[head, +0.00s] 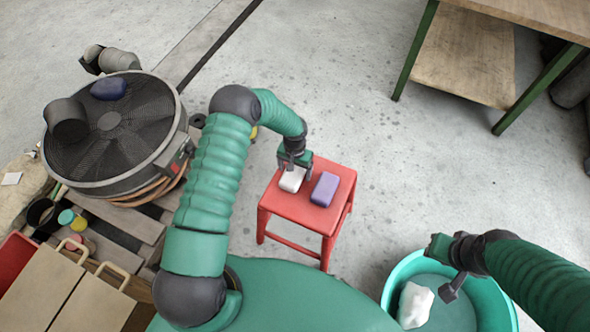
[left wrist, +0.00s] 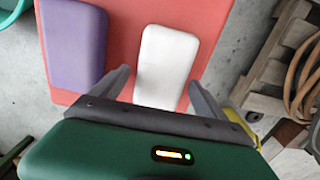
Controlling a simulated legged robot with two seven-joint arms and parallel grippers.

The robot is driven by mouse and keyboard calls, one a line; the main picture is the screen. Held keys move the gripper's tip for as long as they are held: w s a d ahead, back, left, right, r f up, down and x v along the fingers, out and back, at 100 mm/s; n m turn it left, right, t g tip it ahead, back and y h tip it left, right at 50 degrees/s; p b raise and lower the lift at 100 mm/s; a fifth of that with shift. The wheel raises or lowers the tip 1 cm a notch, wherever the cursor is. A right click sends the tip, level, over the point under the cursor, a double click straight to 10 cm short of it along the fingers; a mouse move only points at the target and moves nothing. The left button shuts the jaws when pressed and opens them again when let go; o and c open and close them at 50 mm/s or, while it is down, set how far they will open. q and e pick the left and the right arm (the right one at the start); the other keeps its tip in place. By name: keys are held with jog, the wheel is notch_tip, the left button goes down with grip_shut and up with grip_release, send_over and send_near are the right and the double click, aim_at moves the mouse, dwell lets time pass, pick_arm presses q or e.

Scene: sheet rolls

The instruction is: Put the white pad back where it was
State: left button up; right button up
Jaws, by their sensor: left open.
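The white pad (head: 292,179) lies flat on the red stool (head: 290,206), beside a purple pad (head: 325,189). My left gripper (head: 294,164) is at the white pad, open, pointing down. In the left wrist view the white pad (left wrist: 167,62) lies between and beyond the two spread fingertips (left wrist: 162,88); I cannot tell whether they touch it. The purple pad (left wrist: 75,45) is outside the fingers on the left. My right gripper (head: 448,268) is over the teal tub (head: 398,275); its jaws are not clear.
A white lumpy thing (head: 415,304) lies in the tub. A large drum fan (head: 112,130) with a dark blue pad (head: 109,88) on top stands at left, near wooden pallets (head: 122,222). A green-legged wooden table (head: 465,60) is at top right. The floor behind the stool is clear.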

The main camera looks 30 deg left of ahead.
pick_arm(q)
notch_tip(320, 180, up, 12)
jog(key=p, duration=0.3)
jog(key=s+d+r+t, duration=0.1)
jog(key=s+d+r, duration=0.1)
jog(key=s+r, duration=0.6)
jog(key=s+d+r+t, duration=0.1)
jog(key=s+d+r, duration=0.2)
jog(key=s+r, duration=0.6)
jog(key=shift+s+d+r+m+t, duration=0.2)
jog(key=shift+s+m+t, duration=0.1)
jog(key=shift+s, duration=0.4)
